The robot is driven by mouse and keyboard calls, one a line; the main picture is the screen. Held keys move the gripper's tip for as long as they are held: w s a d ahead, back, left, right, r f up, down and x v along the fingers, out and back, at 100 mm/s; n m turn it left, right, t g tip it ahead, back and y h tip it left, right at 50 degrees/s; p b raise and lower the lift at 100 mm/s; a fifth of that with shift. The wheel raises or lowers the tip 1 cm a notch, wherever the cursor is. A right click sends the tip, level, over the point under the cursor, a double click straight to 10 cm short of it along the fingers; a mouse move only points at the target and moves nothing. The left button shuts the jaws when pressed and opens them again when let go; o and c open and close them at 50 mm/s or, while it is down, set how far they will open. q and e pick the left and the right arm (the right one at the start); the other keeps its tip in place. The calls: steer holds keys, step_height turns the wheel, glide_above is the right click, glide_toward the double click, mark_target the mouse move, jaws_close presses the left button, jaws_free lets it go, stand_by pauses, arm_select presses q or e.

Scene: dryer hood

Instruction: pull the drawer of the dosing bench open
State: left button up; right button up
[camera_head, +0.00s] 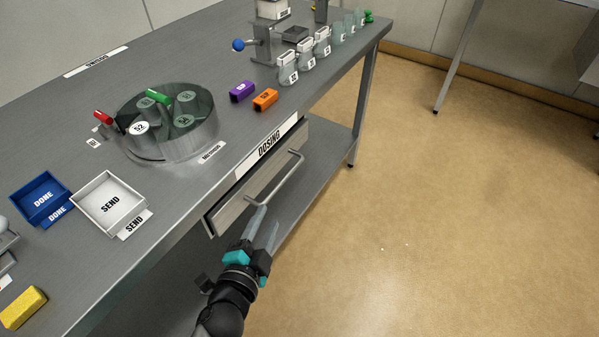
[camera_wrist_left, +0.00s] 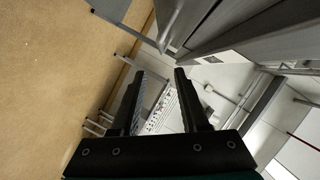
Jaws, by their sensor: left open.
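The dosing bench (camera_head: 190,205) is a grey metal table with a "DOSING" label on its front edge. Its drawer (camera_head: 238,203) is under that edge, its front close to the bench; I cannot tell if there is a small gap. A grey bar handle (camera_head: 280,178) runs along the drawer front, and it seems to show in the left wrist view (camera_wrist_left: 171,36). My left gripper (camera_head: 267,221) is open just off the near end of the handle, with nothing between its fingers; the fingers also show in the left wrist view (camera_wrist_left: 160,76). I cannot tell whether a fingertip touches the handle. My right gripper is not in view.
A lower shelf (camera_head: 325,150) lies under the bench. On top stand a round carousel (camera_head: 185,145), a white SEND tray (camera_head: 108,202), a blue DONE tray (camera_head: 40,200) and several jars. The tan floor (camera_head: 440,230) to the right is clear.

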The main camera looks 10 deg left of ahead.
mark_target(283, 182)
arm_select(q)
steer(key=b+x, duration=0.2)
steer(key=x, duration=1.1)
steer(key=shift+w, duration=0.25)
steer(key=shift+w+b, duration=0.3)
steer(key=shift+w, duration=0.45)
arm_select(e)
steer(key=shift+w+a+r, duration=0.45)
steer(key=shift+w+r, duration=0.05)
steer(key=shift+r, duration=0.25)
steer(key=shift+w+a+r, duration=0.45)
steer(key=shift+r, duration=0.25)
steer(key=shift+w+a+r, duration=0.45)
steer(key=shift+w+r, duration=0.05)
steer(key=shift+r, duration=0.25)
arm_select(q)
steer(key=shift+c, duration=0.4)
jaws_close()
